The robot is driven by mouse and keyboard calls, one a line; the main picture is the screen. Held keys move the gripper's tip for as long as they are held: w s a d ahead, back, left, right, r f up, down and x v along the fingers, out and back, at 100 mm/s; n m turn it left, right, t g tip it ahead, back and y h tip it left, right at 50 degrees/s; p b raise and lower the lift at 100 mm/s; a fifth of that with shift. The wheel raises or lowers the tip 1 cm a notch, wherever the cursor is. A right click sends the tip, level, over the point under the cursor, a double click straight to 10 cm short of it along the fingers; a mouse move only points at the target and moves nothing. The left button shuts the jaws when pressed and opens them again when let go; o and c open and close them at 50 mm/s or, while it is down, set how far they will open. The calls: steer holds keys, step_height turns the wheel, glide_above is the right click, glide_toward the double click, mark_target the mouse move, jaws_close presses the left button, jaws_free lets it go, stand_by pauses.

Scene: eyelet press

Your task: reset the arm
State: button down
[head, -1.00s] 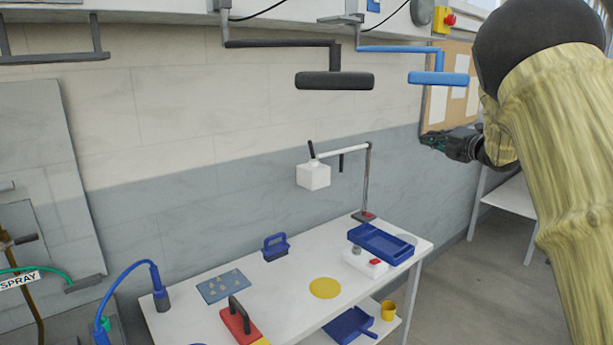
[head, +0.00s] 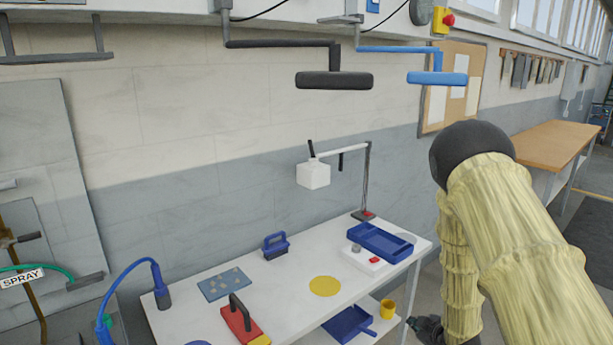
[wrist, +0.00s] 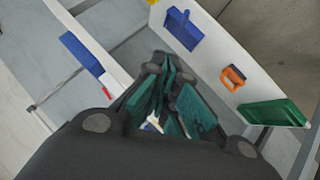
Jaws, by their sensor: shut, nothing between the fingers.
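My arm, in a pale yellow ribbed sleeve, stands at the right of the head view and bends down. My gripper (head: 428,328) is a dark shape at the bottom edge there, beside the right end of the white table (head: 285,290) and partly cut off. In the wrist view my gripper (wrist: 163,75) has its teal-padded fingers shut together with nothing held. It hangs clear of the table and shelf.
The table bears a blue tray (head: 378,243), a lamp (head: 367,185), a yellow disc (head: 325,286) and a red tool (head: 238,325). A wooden bench (head: 545,145) stands back right.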

steer(key=s+a+f+m+g, duration=0.2)
steer(key=s+f, duration=0.3)
steer(key=s, duration=0.3)
steer(key=s+a+f+m+g+h, duration=0.1)
steer(key=s+a+f+m+g, duration=0.1)
steer(key=s+f, duration=0.5)
steer(key=s+a+f+m+g, duration=0.15)
steer(key=s+f, duration=0.25)
steer(key=s, duration=0.6)
steer(key=s+a+f+m+g, duration=0.1)
steer(key=s+a+m+g, duration=0.1)
steer(key=s, duration=0.9)
steer(key=s+a+m+g, duration=0.2)
steer(key=s+m+g, duration=0.1)
steer(key=s, duration=0.9)
steer(key=shift+s+a+f, duration=0.25)
steer(key=shift+a+f, duration=0.1)
steer(key=shift+f, duration=0.05)
